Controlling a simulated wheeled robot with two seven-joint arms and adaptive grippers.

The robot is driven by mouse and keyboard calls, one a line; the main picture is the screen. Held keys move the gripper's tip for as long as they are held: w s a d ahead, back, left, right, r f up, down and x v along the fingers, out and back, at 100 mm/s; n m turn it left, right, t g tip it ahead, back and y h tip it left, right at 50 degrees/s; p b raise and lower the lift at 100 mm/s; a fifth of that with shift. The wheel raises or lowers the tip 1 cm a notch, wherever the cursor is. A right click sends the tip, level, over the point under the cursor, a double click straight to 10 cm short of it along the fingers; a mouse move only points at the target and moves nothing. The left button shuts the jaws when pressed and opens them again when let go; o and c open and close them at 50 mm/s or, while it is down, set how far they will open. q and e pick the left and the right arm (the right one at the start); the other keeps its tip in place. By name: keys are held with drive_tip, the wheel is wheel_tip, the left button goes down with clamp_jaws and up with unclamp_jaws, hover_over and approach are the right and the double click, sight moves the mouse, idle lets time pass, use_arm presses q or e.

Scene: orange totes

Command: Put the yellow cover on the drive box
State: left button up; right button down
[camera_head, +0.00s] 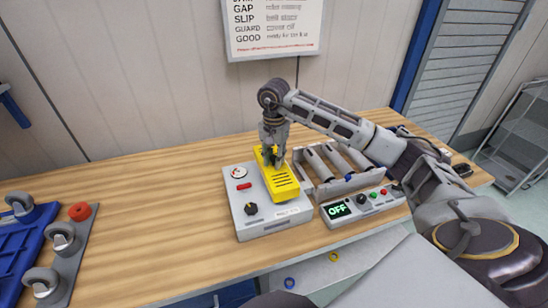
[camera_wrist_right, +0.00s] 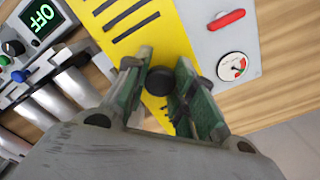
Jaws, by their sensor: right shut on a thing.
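The yellow cover (camera_head: 281,182) lies over the right part of the grey drive box (camera_head: 243,205) on the wooden bench. It has dark slots and a black knob. My right gripper (camera_head: 271,157) is shut on the knob at the cover's far end. In the right wrist view, the green-padded fingers (camera_wrist_right: 160,85) stand on both sides of the black knob (camera_wrist_right: 160,80), with the yellow cover (camera_wrist_right: 135,25) beneath. A red handle and a gauge show uncovered on the drive box (camera_wrist_right: 214,50). Whether the cover is fully seated I cannot tell. My left gripper is not in view.
A roller conveyor unit (camera_head: 318,165) stands right of the drive box, with a control panel (camera_head: 362,205) reading OFF in front. The bench between is clear. A sign (camera_head: 273,28) hangs behind.

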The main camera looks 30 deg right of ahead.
drive_tip(key=shift+f+b, duration=1.8)
drive_tip(key=shift+f, duration=0.55)
idle(1.6)
drive_tip(key=c, duration=1.1)
unclamp_jaws()
drive_tip(key=shift+r, duration=6)
drive_tip(key=shift+s+f, duration=0.1)
